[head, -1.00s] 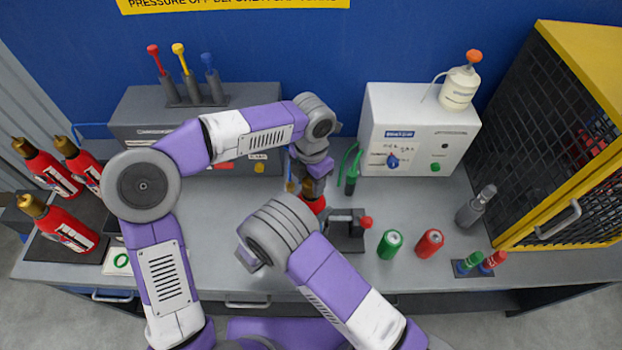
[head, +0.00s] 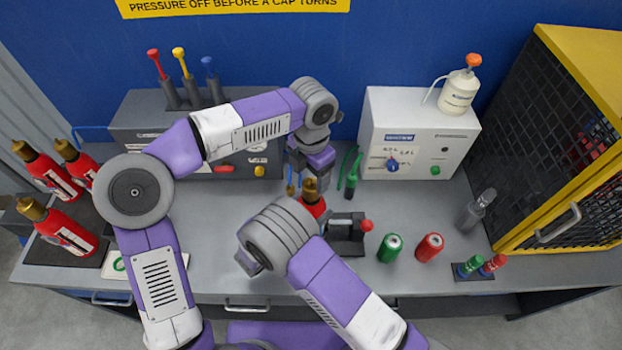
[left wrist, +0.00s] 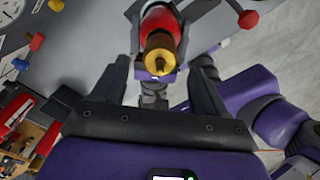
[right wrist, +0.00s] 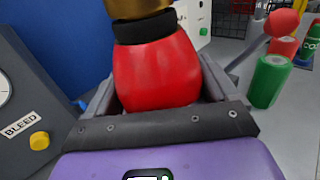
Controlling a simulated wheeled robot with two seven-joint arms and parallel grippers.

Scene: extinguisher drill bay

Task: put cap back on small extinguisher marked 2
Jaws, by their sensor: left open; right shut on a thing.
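A red extinguisher (head: 312,206) with a brass top (head: 310,187) and black collar stands upright at mid-bench; its number is not visible. My right gripper (right wrist: 155,85) is shut on its red body, which fills the right wrist view; in the head view my right arm hides this gripper. My left gripper (head: 312,168) is open just behind the brass top in the head view. In the left wrist view, the brass top (left wrist: 160,45) lies between the spread fingers, apart from both. I cannot tell if the brass top is fully seated.
A dark clamp stand (head: 345,242) with a red knob is close right of the extinguisher. Green (head: 390,247) and red (head: 429,247) cylinders stand farther right. Several brass-topped red extinguishers (head: 66,232) stand at left. A grey panel (head: 150,125) and white box (head: 420,110) line the back.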

